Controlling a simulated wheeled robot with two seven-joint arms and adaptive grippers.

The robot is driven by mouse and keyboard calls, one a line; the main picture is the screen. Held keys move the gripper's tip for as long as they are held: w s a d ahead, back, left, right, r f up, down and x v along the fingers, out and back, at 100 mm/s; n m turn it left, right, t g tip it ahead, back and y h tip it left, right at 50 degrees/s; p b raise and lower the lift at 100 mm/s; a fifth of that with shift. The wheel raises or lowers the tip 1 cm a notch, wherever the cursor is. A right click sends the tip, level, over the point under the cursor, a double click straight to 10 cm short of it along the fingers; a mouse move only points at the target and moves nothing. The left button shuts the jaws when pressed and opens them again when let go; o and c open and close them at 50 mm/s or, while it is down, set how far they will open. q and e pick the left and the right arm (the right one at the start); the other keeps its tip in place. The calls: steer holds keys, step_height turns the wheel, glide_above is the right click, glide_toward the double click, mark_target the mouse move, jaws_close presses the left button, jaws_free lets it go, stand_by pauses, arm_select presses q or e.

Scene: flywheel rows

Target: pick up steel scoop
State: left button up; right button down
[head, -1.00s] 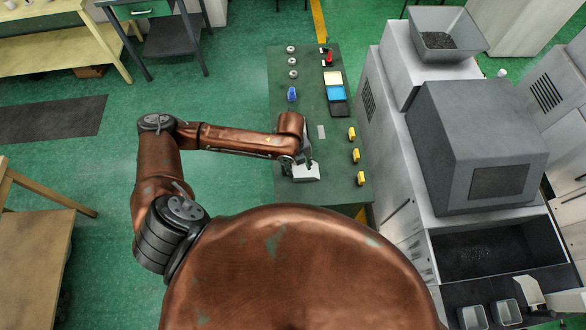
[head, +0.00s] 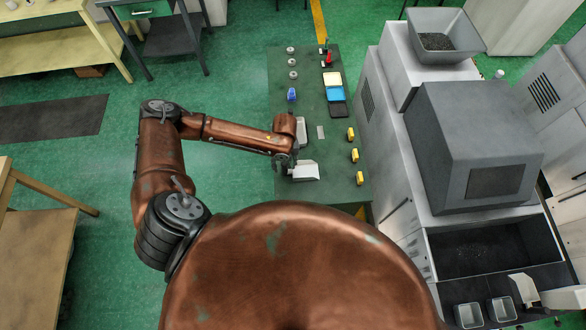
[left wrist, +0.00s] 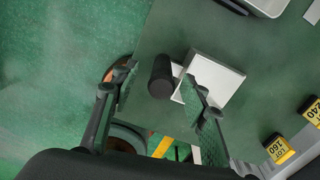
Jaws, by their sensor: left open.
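The steel scoop (head: 305,171) lies on the green bench top, near its front left edge. In the left wrist view its pale metal body (left wrist: 222,76) is partly covered by a finger. Its black cylindrical handle (left wrist: 160,78) points up toward the camera, between my two fingers. My left gripper (head: 284,163) is open at the handle end of the scoop. It also shows in the left wrist view (left wrist: 158,88), with a finger on either side of the handle. I cannot tell whether a finger touches it. My right gripper is not in view.
A large grey machine (head: 475,150) stands close on the right.

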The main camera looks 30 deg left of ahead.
arm_select(q)
steer(key=shift+c, duration=0.3)
jaws_close()
stand_by(0.7)
